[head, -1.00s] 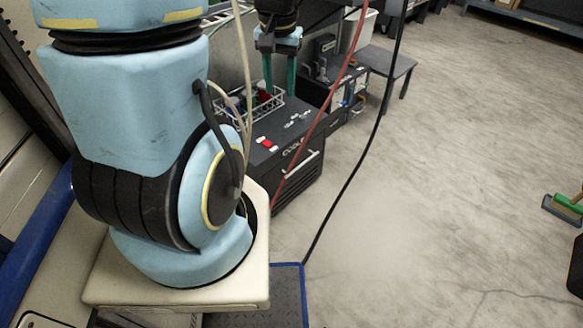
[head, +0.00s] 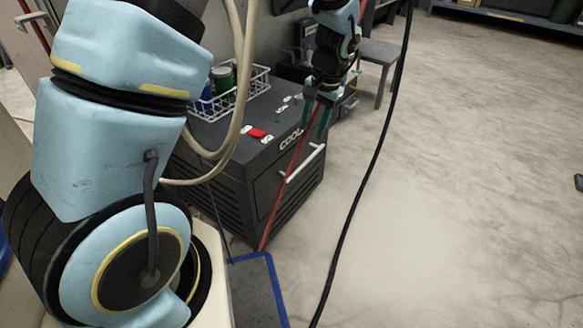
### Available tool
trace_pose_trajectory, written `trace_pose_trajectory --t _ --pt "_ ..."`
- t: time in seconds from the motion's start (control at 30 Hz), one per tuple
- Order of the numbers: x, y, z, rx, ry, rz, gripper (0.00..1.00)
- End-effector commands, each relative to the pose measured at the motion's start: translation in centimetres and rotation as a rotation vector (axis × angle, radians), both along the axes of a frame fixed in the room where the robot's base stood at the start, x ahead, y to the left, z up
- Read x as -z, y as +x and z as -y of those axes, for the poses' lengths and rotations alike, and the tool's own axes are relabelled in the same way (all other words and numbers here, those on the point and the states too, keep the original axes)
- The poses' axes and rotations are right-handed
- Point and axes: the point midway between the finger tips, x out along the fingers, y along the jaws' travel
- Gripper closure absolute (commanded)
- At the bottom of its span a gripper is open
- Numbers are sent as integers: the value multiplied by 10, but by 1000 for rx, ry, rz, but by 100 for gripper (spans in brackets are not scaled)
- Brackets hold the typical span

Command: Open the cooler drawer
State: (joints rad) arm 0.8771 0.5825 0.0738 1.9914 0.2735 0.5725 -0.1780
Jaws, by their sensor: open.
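The cooler (head: 215,150) is a dark cabinet with slatted sides and the letters "COOL" on its front edge. Its drawer (head: 268,191) is on the front face and looks shut. The drawer has a pale bar handle (head: 304,164). My gripper (head: 316,122) has green fingers that point down. It is open and empty, above and a little beyond the handle, by the cooler's far front corner. It looks apart from the handle. A red hose crosses in front of the drawer and passes near the fingers.
A white wire basket (head: 232,92) with cans stands on the cooler top, near a red item (head: 257,133) and small pale parts. A black cable (head: 362,190) hangs to the right. A grey stool (head: 378,62) stands behind.

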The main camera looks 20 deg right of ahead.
Motion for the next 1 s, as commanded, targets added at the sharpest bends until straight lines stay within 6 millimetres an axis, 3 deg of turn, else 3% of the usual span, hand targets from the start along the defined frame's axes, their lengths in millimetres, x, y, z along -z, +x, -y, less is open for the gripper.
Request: trace_pose_trajectory --t 0.03,0.2,0.37,0.7,1.0 --pt "15 -2 6 14 4 2 55" --pt "24 -3 13 29 10 5 55" --pt "43 0 10 28 11 4 55" --pt "104 9 2 26 11 4 55" --pt "125 13 -1 27 9 4 55"
